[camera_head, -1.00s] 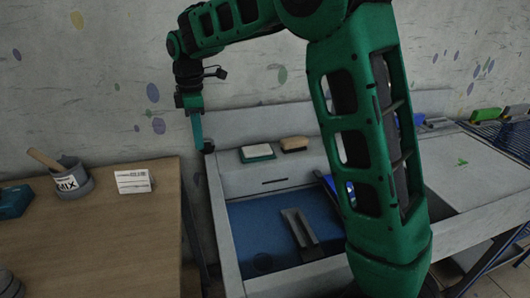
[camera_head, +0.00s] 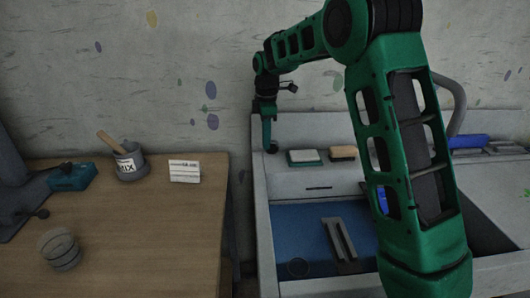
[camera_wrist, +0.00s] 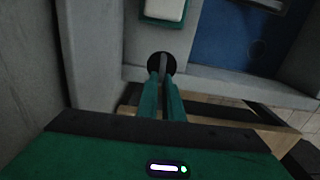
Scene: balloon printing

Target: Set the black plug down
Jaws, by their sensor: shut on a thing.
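The black plug (camera_wrist: 161,64) is a round dark disc at the tips of my gripper's green fingers (camera_wrist: 162,88) in the wrist view. The fingers are close together and shut on it. In the head view, the plug (camera_head: 272,149) is a small dark shape at the lower end of my gripper (camera_head: 269,132). It hangs beside the back ledge of the grey sink unit (camera_head: 318,181), near that unit's left end. I cannot tell its exact height. Part of the plug is hidden behind the fingers in the wrist view.
A green-and-white block (camera_head: 304,157) and a tan brush (camera_head: 343,152) lie on the ledge. The blue basin (camera_head: 300,225) holds a grey bracket (camera_head: 338,240). The wooden table (camera_head: 140,235) carries a MIX cup (camera_head: 129,165), a white card (camera_head: 184,171) and a striped round object (camera_head: 59,249), with bare wood between.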

